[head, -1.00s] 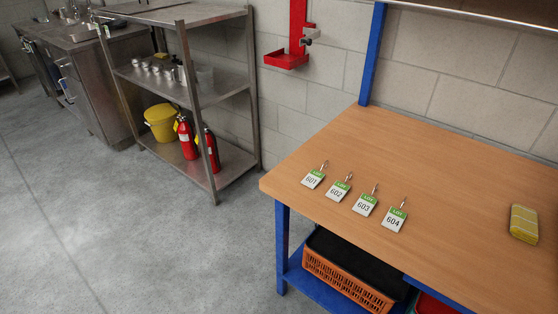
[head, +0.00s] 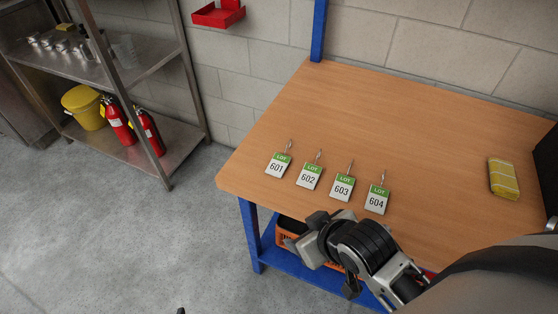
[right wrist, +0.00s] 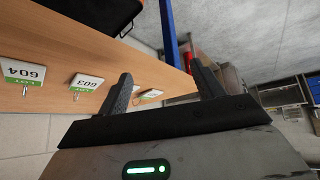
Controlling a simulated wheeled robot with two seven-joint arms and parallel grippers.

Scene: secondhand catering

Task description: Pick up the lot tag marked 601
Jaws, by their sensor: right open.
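The lot tag marked 601 (head: 278,167) lies flat on the wooden table, leftmost in a row. It is white with a green LOT band and a metal hook. Tags 602 (head: 309,177), 603 (head: 342,188) and 604 (head: 377,200) lie to its right. My right gripper (head: 312,247) is at the table's front edge, nearer than the tags and touching none. In the right wrist view its fingers (right wrist: 160,75) are apart and empty. A tag (right wrist: 151,94) shows between them, its number unreadable. A small dark tip (head: 180,311) at the bottom edge may be my left gripper.
A yellow sponge-like block (head: 503,179) lies at the table's right. An orange crate (head: 285,238) sits on the blue shelf below. A steel rack (head: 165,155) with fire extinguishers (head: 116,122) and a yellow bucket (head: 84,107) stands left. The table behind the tags is clear.

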